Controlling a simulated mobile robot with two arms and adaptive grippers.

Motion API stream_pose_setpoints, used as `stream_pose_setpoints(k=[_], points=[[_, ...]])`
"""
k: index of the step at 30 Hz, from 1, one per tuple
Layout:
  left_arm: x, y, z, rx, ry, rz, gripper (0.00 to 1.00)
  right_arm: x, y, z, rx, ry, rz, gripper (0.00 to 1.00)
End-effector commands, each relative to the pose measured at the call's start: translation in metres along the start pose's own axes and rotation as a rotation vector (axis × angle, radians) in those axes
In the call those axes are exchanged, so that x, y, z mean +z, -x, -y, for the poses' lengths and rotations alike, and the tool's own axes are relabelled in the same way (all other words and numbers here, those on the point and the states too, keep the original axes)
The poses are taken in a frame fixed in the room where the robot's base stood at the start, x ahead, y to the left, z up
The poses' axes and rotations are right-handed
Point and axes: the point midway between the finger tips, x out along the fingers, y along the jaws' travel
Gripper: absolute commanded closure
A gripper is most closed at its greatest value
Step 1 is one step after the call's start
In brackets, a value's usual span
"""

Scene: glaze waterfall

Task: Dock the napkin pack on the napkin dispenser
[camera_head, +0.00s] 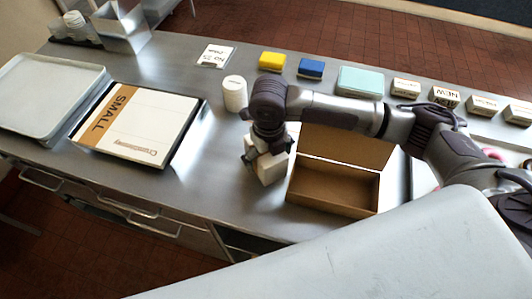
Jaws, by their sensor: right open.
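A white block (272,172), which looks like the napkin pack, stands on the steel counter left of the open cardboard box. My right gripper (262,160) points down right at the block, its fingers open and overlapping the block's top and left side. I cannot tell whether they touch it. A steel box-shaped holder (122,32) at the back left may be the napkin dispenser, but I cannot tell for sure. My left gripper is not in view.
The open cardboard box (334,188) is close right of the block. A white cylinder (235,94) stands behind the gripper. A flat "SMALL" box (136,125) and grey tray (45,88) lie left. Yellow (272,61) and blue (311,68) blocks line the back. Counter between flat box and gripper is clear.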

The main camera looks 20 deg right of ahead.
Motion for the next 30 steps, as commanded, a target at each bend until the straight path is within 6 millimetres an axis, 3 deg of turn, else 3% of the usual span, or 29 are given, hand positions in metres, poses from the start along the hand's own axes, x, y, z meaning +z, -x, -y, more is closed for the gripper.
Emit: stream_pose_setpoints(k=[4, 17, 24, 30], points=[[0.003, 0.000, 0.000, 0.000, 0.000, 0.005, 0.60, 0.000, 0.000, 0.000, 0.000, 0.000, 0.001, 0.03], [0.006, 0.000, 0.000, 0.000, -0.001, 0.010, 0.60, 0.000, 0.001, 0.000, 0.001, 0.000, 0.002, 0.73], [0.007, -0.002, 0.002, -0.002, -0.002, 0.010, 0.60, 0.001, 0.005, 0.000, 0.001, 0.000, 0.004, 0.73], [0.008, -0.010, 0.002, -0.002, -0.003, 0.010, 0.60, 0.002, 0.037, -0.001, 0.001, 0.001, 0.008, 0.73]])
